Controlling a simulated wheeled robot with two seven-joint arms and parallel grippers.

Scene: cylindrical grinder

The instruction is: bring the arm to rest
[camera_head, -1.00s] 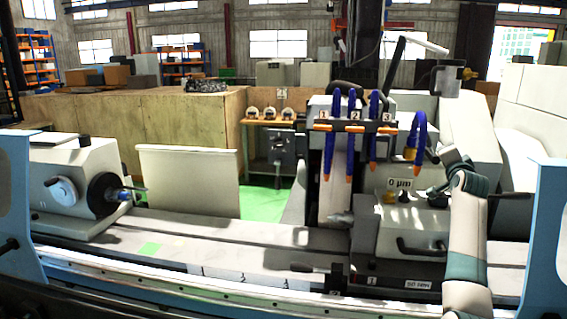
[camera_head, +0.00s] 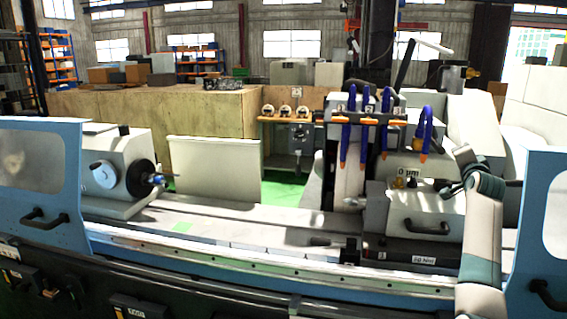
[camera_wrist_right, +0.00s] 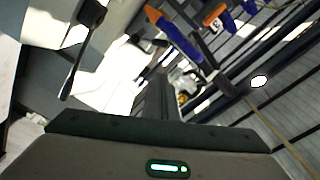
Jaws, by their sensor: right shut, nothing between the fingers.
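My right arm (camera_head: 483,235) rises from the bottom right in the head view, in front of the grinder's right part. It bends at the top, with its wrist end near the grey headed unit (camera_head: 425,215). In the right wrist view my right gripper (camera_wrist_right: 157,88) shows its dark narrow fingers closed together, with nothing held. The fingers are not clear in the head view. My left gripper is out of view.
The cylindrical grinder has a blue frame with door panels at left (camera_head: 40,165) and right (camera_head: 545,225). Blue coolant hoses with orange tips (camera_head: 365,125) hang above its bed. A lever (camera_wrist_right: 82,45) shows close by in the wrist view. A wooden partition (camera_head: 150,125) stands behind.

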